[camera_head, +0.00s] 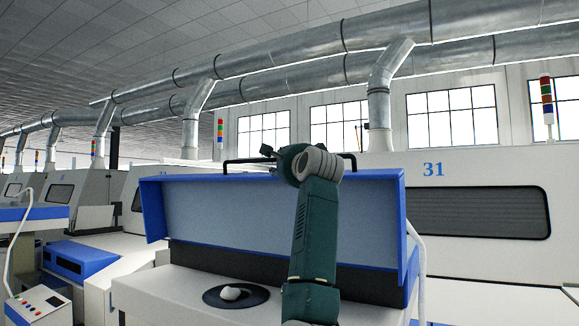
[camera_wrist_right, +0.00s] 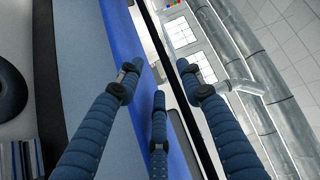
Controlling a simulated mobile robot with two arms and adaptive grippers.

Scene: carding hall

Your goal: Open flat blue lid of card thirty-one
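The blue lid (camera_head: 225,205) of card 31 stands raised and nearly upright behind the pale top of the machine, its grey-blue inner face toward me. It also shows in the right wrist view (camera_wrist_right: 115,35). A black bar handle (camera_head: 240,161) runs along its top edge. My right arm reaches up in front of the lid, and my right gripper (camera_wrist_right: 160,78) is at the top edge by the handle. Its fingers are spread, with the black bar (camera_wrist_right: 177,88) passing between them; I cannot tell whether they touch it. My left gripper is not in view.
Below the lid, a black disc (camera_head: 250,299) with a white lump lies on the pale deck (camera_head: 165,291). The machine body marked 31 (camera_head: 460,240) stands behind to the right. A button panel (camera_head: 40,305) and a blue-topped unit (camera_head: 85,262) are at left.

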